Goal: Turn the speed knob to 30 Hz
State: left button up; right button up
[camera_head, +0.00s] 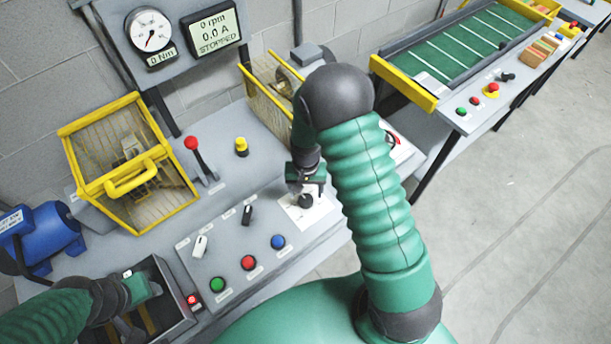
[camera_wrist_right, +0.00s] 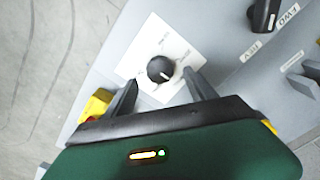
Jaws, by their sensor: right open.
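The black speed knob (camera_head: 306,201) sits on a white dial plate at the right end of the sloped control panel (camera_head: 225,262). In the right wrist view the knob (camera_wrist_right: 160,69) shows a white pointer line; the dial's small print is too blurred to read. My right gripper (camera_head: 306,187) is at the knob; it also shows in the wrist view (camera_wrist_right: 160,77). Its dark fingers are open, one on each side of the knob, with gaps visible. The display (camera_head: 214,29) reads 0 rpm, 0.0 A, STOPPED. My left gripper (camera_head: 130,315) is low over a grey tray, its fingers unclear.
The panel also has a white switch (camera_head: 200,246), a black FWD/REV switch (camera_head: 247,215), and green (camera_head: 217,284), red (camera_head: 249,262) and blue (camera_head: 278,242) buttons. A red-knobbed lever (camera_head: 200,160) and yellow-framed guard (camera_head: 130,165) stand behind. The floor at right is clear.

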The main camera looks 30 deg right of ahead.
aim_at(306, 199)
notch_tip(306, 199, up, 12)
jog(key=shift+b, duration=0.3)
jog(key=shift+s+a+r, duration=0.1)
jog(key=s+a+n+t+b, duration=0.1)
jog(key=s+a+n+t, duration=0.1)
jog(key=s+a+n, duration=0.5)
jog(key=shift+s+r+t, duration=0.3)
jog(key=shift+s+r, duration=0.1)
jog(key=shift+s, duration=0.65)
jog(key=shift+s+a+r, duration=0.1)
jog(key=shift+s+a, duration=0.05)
jog(key=shift+s, duration=0.05)
jog(key=shift+w+a, duration=0.1)
jog(key=shift+w, duration=0.05)
